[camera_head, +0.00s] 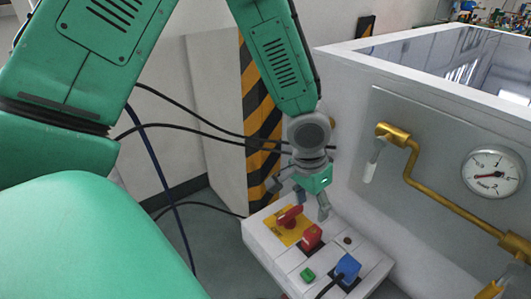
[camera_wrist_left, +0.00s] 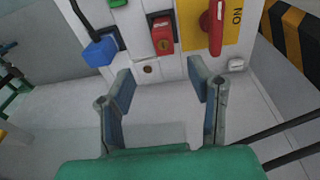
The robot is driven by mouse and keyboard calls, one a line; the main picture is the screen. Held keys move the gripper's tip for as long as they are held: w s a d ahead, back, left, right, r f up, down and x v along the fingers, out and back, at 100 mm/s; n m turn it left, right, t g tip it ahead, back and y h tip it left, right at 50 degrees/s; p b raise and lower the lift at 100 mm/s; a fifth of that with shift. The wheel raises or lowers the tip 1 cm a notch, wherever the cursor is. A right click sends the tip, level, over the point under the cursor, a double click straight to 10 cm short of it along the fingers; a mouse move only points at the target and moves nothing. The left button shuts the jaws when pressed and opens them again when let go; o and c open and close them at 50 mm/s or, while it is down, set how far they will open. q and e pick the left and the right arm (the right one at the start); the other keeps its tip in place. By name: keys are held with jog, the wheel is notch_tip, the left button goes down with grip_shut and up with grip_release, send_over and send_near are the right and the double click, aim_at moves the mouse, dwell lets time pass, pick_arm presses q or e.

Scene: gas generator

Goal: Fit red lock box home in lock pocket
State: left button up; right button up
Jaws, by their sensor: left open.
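The red lock box (camera_head: 311,238) sits at a dark-edged slot in the white panel box, between the rotary switch and the blue plug. It also shows in the left wrist view (camera_wrist_left: 162,38), with a dark frame around its top and side. How deep it sits in the pocket I cannot tell. My left gripper (camera_head: 298,200) is open and empty, above the panel's edge. In the wrist view its two fingers (camera_wrist_left: 160,80) stand apart below the lock box, not touching it. My right gripper is not in view.
A red rotary switch (camera_head: 290,217) on a yellow plate, a green button (camera_head: 308,275), and a blue plug (camera_head: 346,267) with a cable share the panel (camera_head: 262,240). A brass pipe (camera_head: 425,187) and a gauge (camera_head: 493,172) are at right. Black cables hang behind my arm.

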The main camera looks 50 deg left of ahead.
pick_arm(q)
jog(key=shift+n+g+h, duration=0.3)
jog(key=shift+g+h, duration=0.4)
jog(key=s+d+f, duration=0.1)
jog(key=s+f, duration=0.2)
jog(key=f, duration=0.1)
jog(key=s+d+f, duration=0.1)
jog(key=s+f, duration=0.2)
jog(key=s, duration=0.1)
jog(key=s+d+f, duration=0.2)
jog(key=s+f, duration=0.1)
jog(key=f, duration=0.1)
jog(key=shift+s+f, duration=0.15)
jog(key=shift+f, duration=0.15)
jog(key=s+a+f+y, duration=0.2)
jog(key=s+a+f, duration=0.2)
jog(key=s+f, duration=0.3)
jog(key=s, duration=0.3)
jog(key=shift+s+a+f+t, duration=0.25)
jog(key=shift+s+f+t, duration=0.05)
jog(key=shift+t, duration=0.1)
